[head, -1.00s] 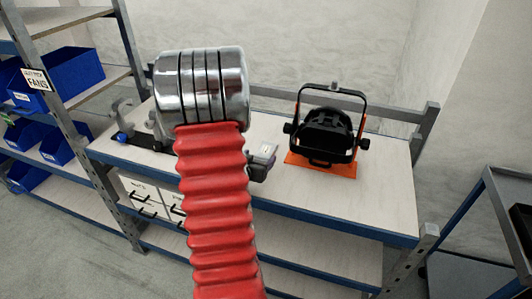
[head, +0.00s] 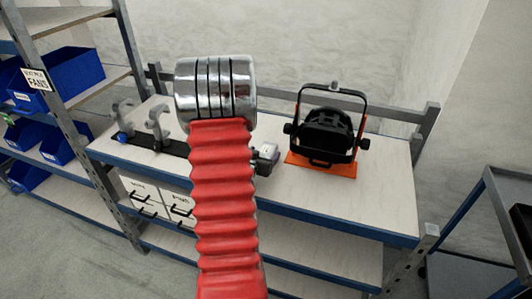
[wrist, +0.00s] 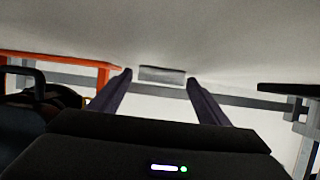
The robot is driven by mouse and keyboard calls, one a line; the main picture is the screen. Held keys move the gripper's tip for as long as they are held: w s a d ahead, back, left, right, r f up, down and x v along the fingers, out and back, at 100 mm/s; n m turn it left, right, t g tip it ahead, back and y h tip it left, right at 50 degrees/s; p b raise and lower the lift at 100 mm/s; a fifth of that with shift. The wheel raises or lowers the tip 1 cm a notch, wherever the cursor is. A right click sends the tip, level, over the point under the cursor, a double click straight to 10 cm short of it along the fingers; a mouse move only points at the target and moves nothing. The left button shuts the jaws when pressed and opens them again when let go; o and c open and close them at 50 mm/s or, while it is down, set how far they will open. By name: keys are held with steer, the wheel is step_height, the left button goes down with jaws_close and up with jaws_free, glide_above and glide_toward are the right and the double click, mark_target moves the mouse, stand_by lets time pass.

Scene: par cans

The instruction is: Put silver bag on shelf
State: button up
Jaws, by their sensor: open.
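In the wrist view my gripper (wrist: 158,77) is open, its two dark fingers spread apart. A small flat grey piece (wrist: 162,73) shows beyond and between the fingertips, and I cannot tell whether it is the silver bag. No silver bag can be made out for sure in the head view, where my red-sleeved arm hides the middle of the bench. A shelf unit (head: 96,87) with pale boards and blue edges stands at the left.
The workbench (head: 370,195) has a black par can (head: 327,130) on an orange base (head: 322,168), right of my arm. Grey hooked clamps (head: 157,123) stand on a dark strip at the left. Blue bins (head: 70,76) fill the shelf unit. A dark cart (head: 500,205) stands at right.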

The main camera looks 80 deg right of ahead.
mark_target(263, 155)
steer(key=c, duration=1.3)
steer(key=shift+o, duration=0.2)
step_height(263, 155, up, 10)
stand_by(0.6)
